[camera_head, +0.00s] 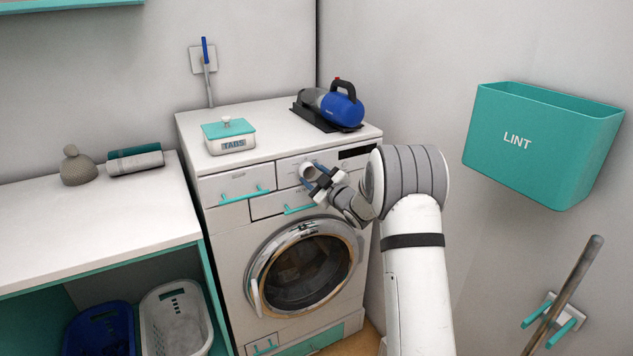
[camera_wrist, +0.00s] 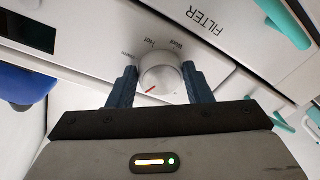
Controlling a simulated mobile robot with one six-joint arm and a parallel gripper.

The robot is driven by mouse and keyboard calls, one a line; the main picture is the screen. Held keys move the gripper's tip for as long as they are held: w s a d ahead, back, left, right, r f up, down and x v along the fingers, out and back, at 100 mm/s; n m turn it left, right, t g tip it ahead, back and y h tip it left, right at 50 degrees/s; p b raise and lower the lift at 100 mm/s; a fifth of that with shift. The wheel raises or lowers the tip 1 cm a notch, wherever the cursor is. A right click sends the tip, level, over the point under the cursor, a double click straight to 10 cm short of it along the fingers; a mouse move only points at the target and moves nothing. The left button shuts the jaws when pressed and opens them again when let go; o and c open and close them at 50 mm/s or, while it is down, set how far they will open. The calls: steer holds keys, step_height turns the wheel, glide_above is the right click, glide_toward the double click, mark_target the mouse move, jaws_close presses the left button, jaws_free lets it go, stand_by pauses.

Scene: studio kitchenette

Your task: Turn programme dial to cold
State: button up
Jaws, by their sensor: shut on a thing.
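The programme dial (camera_head: 306,170) is a round, pale knob on the upper front panel of the white washing machine (camera_head: 230,240). In the wrist view the dial (camera_wrist: 163,74) has a red pointer mark at its lower left in the picture. Small labels around it include "Warm" and "Hot"; the labels nearer my gripper are hidden or too small to read. My gripper (camera_head: 314,175) is at the panel, with its dark blue fingers shut on the dial from both sides. It also shows in the wrist view (camera_wrist: 160,72), one finger on each side of the knob.
A dark display (camera_head: 357,152) lies right of the dial. Teal handles (camera_head: 245,195) jut from the panel. A TABS box (camera_head: 229,136) and a blue handheld vacuum (camera_head: 335,105) stand on top. The round door (camera_head: 303,268) is below; a LINT bin (camera_head: 540,145) hangs at right.

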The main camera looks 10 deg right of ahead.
steer(key=shift+a+r+m+t+b, duration=0.15)
steer(key=shift+m+b, duration=0.4)
steer(key=shift+m, duration=0.6)
steer(key=shift+r+m+t+b, duration=0.1)
steer(key=shift+m+t+b, duration=0.3)
steer(key=shift+m, duration=0.75)
steer(key=shift+r, duration=0.1)
steer(key=o, duration=1)
steer(key=shift+f, duration=0.25)
steer(key=shift+s+f, duration=0.15)
steer(key=v, duration=0.3)
steer(key=b+v, duration=0.1)
steer(key=v, duration=0.3)
steer(key=shift+s+d+r, duration=0.2)
